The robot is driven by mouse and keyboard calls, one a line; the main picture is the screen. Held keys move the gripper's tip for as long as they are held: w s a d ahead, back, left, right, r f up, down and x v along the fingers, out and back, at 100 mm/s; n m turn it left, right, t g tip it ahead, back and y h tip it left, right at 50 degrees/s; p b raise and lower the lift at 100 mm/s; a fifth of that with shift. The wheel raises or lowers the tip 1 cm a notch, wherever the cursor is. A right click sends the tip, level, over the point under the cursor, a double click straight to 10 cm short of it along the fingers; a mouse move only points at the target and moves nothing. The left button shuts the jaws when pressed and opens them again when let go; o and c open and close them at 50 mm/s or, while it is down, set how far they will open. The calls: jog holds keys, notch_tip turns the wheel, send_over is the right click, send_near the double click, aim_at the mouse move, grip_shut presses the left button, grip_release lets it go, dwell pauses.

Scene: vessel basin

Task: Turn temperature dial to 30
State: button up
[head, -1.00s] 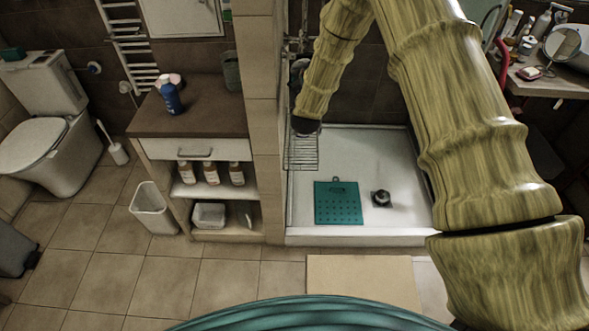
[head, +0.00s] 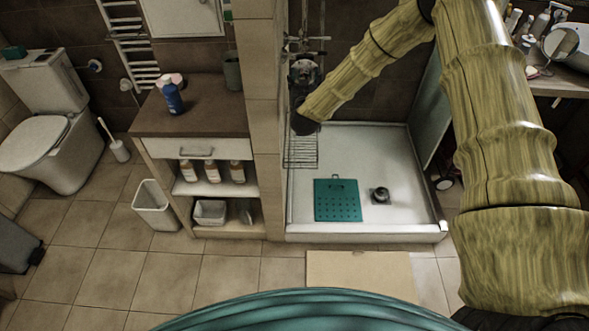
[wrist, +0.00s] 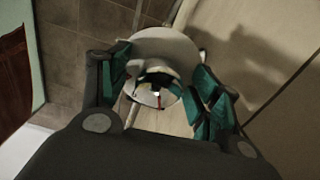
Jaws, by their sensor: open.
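A pale, rounded fitting (wrist: 165,48) with a shiny round face (wrist: 146,95) shows in the middle of the wrist view. A small red mark is on that face; no numbers can be read. I take it to be the temperature dial. My gripper (wrist: 162,75) is open, with teal finger pads on the left and right of the fitting. I cannot tell whether either pad touches it. In the head view, the shower mixer (head: 305,69) is on the back wall above the end of my arm; its dial setting is too small to read.
A tiled partition (head: 262,150) stands just left of the shower. A wire rack (head: 300,153) is below my arm's end. A teal mat (head: 337,202) and a small dark round object (head: 380,195) lie in the white shower tray (head: 400,225).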

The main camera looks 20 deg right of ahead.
jog(key=shift+m+p, duration=0.35)
jog(key=shift+m, duration=1.25)
jog(key=b+v, duration=0.4)
jog(key=v, duration=0.7)
jog(key=s+a+f+n+g+y, duration=0.2)
jog(key=s+f, duration=0.4)
jog(key=f, duration=0.3)
jog(key=s+a+f+n+g+y, duration=0.1)
jog(key=s+a+f+g+y, duration=0.2)
jog(key=s+f, duration=0.4)
jog(key=shift+s+a+f+n+p, duration=0.2)
jog(key=shift+a+f+n+p, duration=0.25)
jog(key=shift+a+f, duration=0.55)
jog(key=shift+d+f, duration=0.1)
jog(key=s+f+n+g+y, duration=0.1)
jog(key=s+f+g, duration=0.4)
jog(key=s, duration=0.5)
jog(key=s+f+g, duration=0.2)
jog(key=s+f, duration=0.5)
jog(key=s, duration=0.4)
jog(key=s+d+f+g, duration=0.1)
jog(key=s+d+g, duration=0.1)
jog(key=s, duration=0.7)
jog(key=s+d+f+g+h, duration=0.1)
jog(key=s+d+g, duration=0.2)
jog(key=s, duration=0.6)
jog(key=shift+s+d, duration=0.2)
jog(key=shift+s, duration=0.05)
